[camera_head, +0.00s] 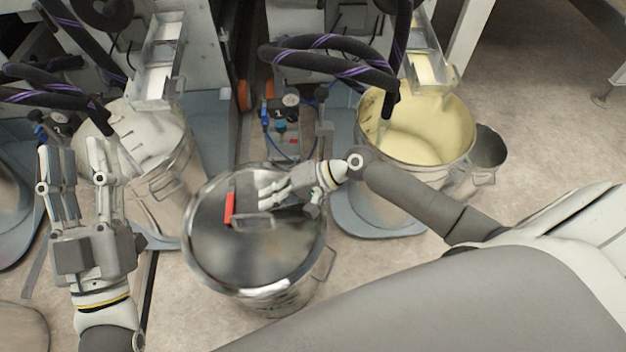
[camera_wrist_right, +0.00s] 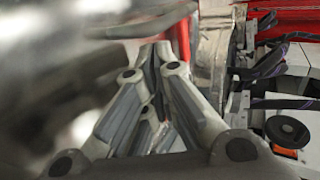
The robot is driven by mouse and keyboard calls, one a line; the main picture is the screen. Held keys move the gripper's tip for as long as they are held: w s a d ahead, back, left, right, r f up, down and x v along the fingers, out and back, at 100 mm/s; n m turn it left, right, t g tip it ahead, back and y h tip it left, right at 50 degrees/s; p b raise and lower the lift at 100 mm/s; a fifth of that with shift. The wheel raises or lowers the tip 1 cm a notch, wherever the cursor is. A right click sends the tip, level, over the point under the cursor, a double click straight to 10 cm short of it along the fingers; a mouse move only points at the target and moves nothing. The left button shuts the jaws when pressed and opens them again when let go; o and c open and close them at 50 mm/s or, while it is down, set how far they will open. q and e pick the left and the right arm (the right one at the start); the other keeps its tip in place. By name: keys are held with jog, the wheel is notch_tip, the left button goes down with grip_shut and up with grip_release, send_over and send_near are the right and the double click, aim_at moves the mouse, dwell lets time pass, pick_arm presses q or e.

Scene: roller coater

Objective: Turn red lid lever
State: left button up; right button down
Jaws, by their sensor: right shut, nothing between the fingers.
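A steel pot (camera_head: 270,298) with a shiny round lid (camera_head: 235,258) stands on the floor in the middle of the head view. A red lever (camera_head: 230,208) sits on the lid beside a metal handle (camera_head: 252,221). My right gripper (camera_head: 263,196) is over the lid, just right of the red lever, with its fingers shut and empty. In the right wrist view its fingers (camera_wrist_right: 152,60) come together, with red just beyond the tips; contact with the lever cannot be told. My left gripper (camera_head: 72,150) is open and empty at the left, fingers pointing away.
An open pot with yellow content (camera_head: 415,130) stands at the back right, beside a small steel bucket (camera_head: 487,155). A pot with whitish content (camera_head: 150,140) stands at the back left. Dark hoses (camera_head: 330,60) hang over the pots.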

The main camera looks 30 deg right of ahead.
jog(key=p+v, duration=0.2)
jog(key=v, duration=0.5)
jog(key=shift+s+a+r, duration=0.1)
jog(key=shift+s+r, duration=0.1)
jog(key=shift+s, duration=0.05)
pick_arm(q)
notch_tip(320, 180, down, 10)
jog(key=w+a+g+y, duration=0.1)
jog(key=w+g+y, duration=0.1)
jog(key=g, duration=0.4)
jog(key=shift+a+f, duration=0.25)
jog(key=shift+a, duration=0.05)
pick_arm(e)
jog(key=shift+s+d+r, duration=0.25)
jog(key=shift+d+r, duration=0.05)
jog(key=shift+d, duration=0.25)
pick_arm(q)
jog(key=shift+w, duration=0.1)
